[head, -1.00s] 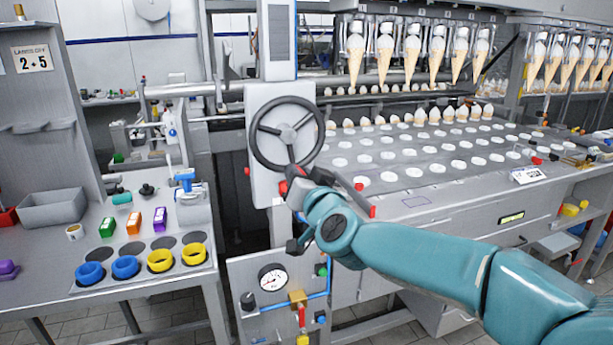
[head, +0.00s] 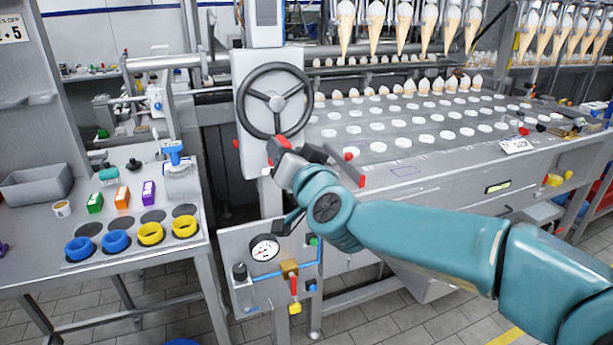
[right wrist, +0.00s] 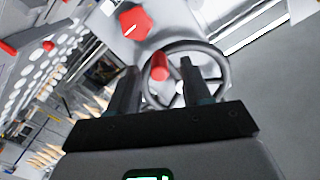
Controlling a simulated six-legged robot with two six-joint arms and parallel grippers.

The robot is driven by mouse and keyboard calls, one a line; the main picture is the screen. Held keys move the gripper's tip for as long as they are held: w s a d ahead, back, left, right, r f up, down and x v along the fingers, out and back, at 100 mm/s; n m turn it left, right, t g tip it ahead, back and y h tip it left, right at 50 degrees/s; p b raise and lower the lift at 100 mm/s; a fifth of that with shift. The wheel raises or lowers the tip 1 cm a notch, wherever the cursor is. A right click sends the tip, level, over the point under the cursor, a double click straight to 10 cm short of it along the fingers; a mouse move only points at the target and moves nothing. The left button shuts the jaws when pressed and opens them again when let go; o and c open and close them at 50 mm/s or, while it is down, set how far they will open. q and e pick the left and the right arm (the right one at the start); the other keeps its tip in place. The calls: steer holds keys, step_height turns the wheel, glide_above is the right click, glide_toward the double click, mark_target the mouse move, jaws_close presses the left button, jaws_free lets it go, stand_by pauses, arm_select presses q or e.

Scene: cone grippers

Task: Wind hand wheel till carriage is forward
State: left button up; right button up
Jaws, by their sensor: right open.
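The hand wheel (head: 275,101) is a dark ring with three spokes on a light grey upright panel in the head view. In the right wrist view the wheel (right wrist: 205,85) shows beyond my fingers. My right gripper (head: 285,148) is at the wheel's lower rim, its arm coming from the right. In the wrist view its fingers (right wrist: 158,72) are open, with the wheel's red handle (right wrist: 159,67) between or just beyond their tips; contact cannot be told. Cones hang in a row of holders (head: 405,22) at the back; which part is the carriage is unclear. My left gripper is not in view.
A gauge panel (head: 270,262) is below the wheel. A side table (head: 110,270) with blue and yellow rings stands left. The perforated cone bed (head: 400,145) lies right.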

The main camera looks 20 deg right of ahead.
steer(key=s, duration=1.3)
steer(key=shift+s+d+p, duration=0.15)
steer(key=shift+d+p, duration=0.1)
steer(key=shift+p, duration=0.05)
steer(key=w+d+f+n+g+h+p, duration=0.1)
steer(key=w+f+g+p, duration=0.2)
steer(key=f, duration=1)
steer(key=w+d+f+n+g+p, duration=0.15)
steer(key=f+g, duration=0.35)
steer(key=f, duration=0.9)
steer(key=s+a+f+g+y+p, duration=0.25)
steer(key=s+f+g, duration=0.25)
steer(key=s+f, duration=1)
steer(key=s+a+f+g+y, duration=0.2)
steer(key=s+a+f+g, duration=0.2)
steer(key=s, duration=0.5)
step_height(320, 180, down, 2)
steer(key=shift+a+g+p, duration=0.3)
steer(key=shift+a+p, duration=0.1)
steer(key=shift+p, duration=0.05)
